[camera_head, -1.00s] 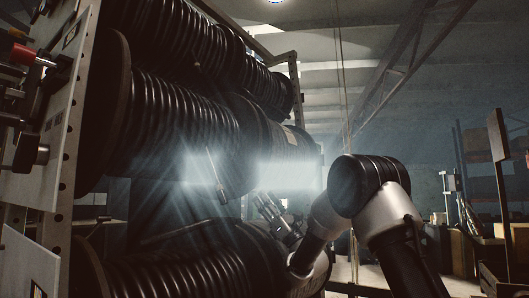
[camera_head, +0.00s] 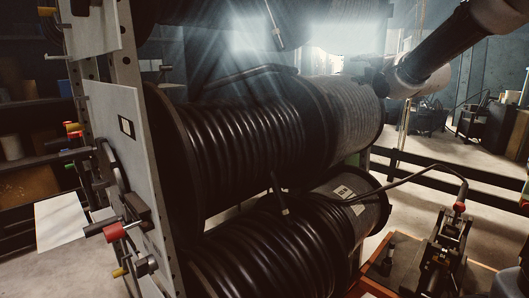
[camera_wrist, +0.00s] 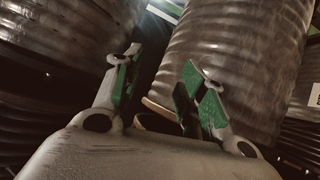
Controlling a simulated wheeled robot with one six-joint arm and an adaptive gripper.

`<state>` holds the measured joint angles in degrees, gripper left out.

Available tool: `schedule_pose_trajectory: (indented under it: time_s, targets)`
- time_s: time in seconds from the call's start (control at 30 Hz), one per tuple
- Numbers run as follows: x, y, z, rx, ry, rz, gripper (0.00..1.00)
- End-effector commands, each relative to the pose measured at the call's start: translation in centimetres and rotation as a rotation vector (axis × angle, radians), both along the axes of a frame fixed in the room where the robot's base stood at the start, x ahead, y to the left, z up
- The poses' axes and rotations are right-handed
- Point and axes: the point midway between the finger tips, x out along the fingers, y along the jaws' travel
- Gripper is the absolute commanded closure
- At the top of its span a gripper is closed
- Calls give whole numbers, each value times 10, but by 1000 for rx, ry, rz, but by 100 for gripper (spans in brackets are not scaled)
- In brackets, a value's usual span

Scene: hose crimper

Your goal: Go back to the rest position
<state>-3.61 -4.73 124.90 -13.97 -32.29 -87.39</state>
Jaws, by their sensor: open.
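My gripper (camera_wrist: 160,88) is open in the wrist view, with green pads on its fingers and nothing clearly held between them. A ribbed grey hose reel (camera_wrist: 235,65) is close in front of and beside the fingers; I cannot tell if they touch it. In the head view my arm (camera_head: 440,50) comes in from the upper right and reaches toward the right end of the middle reel (camera_head: 345,110). The gripper itself is dark and hard to make out there.
A rack holds large reels of black hose (camera_head: 240,145), with a white panel (camera_head: 115,135) and red-tipped handles on its left. A hose from the lower reel (camera_head: 350,200) runs to a machine (camera_head: 445,240) at lower right. Open floor shows at right.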

Motion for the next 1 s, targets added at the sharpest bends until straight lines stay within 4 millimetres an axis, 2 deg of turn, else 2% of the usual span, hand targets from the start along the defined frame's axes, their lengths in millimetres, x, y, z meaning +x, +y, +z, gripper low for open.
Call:
schedule_pose_trajectory:
  time_s: [0.03, 0.1, 0.17, 0.3, 0.5, 0.6, 0.7, 0.77, 1.0]
  targets:
    - [-24, -14, -11, 117, 111, -45, 59]
    - [-61, -32, -39, 313, 286, -131, 59]
    - [-98, -46, -64, 481, 428, -220, 59]
    - [-187, -66, -120, 838, 690, -461, 59]
    - [-309, -73, -183, 1232, 933, -836, 59]
    - [-353, -72, -203, 1353, 995, -988, 59]
    - [-381, -71, -215, 1423, 1029, -1092, 59]
    - [-390, -70, -218, 1445, 1039, -1126, 59]
    - [-395, -70, -221, 1458, 1045, -1150, 59]
